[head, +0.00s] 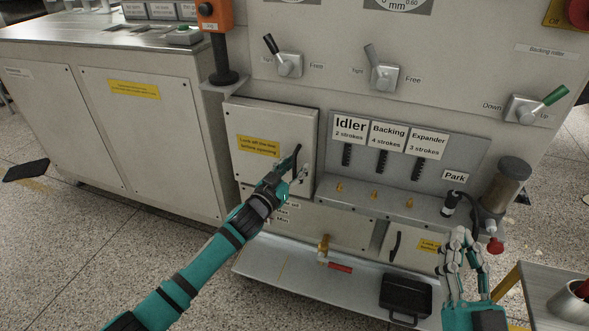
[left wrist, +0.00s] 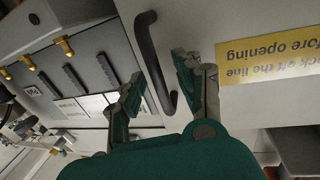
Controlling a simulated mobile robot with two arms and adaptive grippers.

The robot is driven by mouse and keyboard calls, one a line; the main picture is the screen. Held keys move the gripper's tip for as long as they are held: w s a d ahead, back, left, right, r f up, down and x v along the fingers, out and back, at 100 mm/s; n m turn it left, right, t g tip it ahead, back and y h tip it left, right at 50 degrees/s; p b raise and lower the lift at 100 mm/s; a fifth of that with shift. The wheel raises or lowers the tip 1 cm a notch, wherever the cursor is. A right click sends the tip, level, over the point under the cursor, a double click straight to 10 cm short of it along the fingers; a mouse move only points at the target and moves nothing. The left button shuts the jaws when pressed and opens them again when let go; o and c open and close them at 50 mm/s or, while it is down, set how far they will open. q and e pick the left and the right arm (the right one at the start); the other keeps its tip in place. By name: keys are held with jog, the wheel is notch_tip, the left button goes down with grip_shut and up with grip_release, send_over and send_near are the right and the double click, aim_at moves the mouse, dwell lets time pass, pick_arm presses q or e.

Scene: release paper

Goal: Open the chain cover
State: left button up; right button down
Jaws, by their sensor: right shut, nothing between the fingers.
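A square cover (head: 270,118) with a yellow label, "Lock off the line before opening", is closed on the machine front. Its dark bar handle (head: 297,160) is at the right edge. My left gripper (head: 287,172) is at this handle. In the left wrist view, the open fingers of my left gripper (left wrist: 157,75) stand on either side of the handle (left wrist: 150,50); contact is unclear. A smaller cover (head: 413,240), with its own handle and yellow label, is lower right. No label reads "chain cover". My right gripper (head: 463,240) is shut and empty near this smaller cover.
A grey recess (head: 400,150) with Idler, Backing and Expander labels lies right of the square cover. A metal tray (head: 290,272) runs below with a black box (head: 406,295). A wooden-edged table (head: 537,285) stands lower right.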

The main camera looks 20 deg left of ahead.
pick_arm(q)
grip_shut()
jog(key=shift+s, duration=0.1)
dwell(0.6)
